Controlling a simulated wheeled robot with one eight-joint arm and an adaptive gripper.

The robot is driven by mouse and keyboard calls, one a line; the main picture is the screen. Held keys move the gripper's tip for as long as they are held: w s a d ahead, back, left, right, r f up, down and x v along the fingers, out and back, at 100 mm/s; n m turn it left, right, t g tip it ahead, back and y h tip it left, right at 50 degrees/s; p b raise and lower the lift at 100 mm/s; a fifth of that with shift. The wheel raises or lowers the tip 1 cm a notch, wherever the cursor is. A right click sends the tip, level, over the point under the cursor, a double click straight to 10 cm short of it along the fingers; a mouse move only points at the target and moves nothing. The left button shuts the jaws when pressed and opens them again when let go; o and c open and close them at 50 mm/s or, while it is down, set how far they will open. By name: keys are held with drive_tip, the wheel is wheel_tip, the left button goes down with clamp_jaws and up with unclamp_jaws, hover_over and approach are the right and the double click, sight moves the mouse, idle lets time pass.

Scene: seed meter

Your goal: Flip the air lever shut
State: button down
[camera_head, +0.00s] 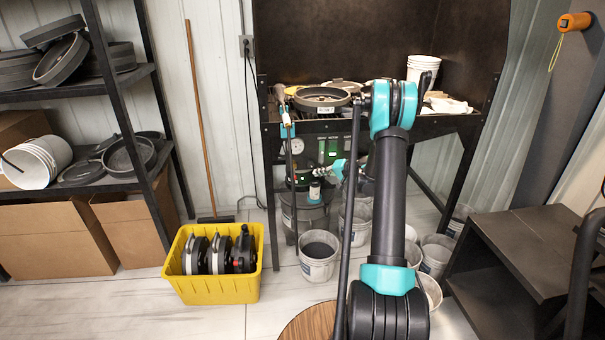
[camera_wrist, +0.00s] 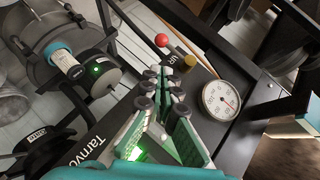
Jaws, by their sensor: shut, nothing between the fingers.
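The air lever (camera_wrist: 161,40) shows in the wrist view as a small red ball knob near the top, close to a brass-coloured fitting (camera_wrist: 189,60) on the dark panel. Its arm is hard to make out, so I cannot tell its exact angle. My gripper (camera_wrist: 166,92) is shut and empty, its green and white fingers over the panel. The fingertips are below the red knob in the picture and look apart from it. In the head view my gripper (camera_head: 334,170) is small in front of the test stand, and I cannot make out the lever there.
A round pressure gauge (camera_wrist: 221,99) sits right of my fingers. A dark cylinder with a teal band (camera_wrist: 98,73) is to the left. The stand's table (camera_head: 430,122) holds a round meter (camera_head: 321,97). Buckets (camera_head: 318,257) and a yellow crate (camera_head: 218,290) stand on the floor.

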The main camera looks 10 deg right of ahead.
drive_tip(key=shift+w+f, duration=0.1)
drive_tip(key=shift+w, duration=0.05)
drive_tip(key=x, duration=1)
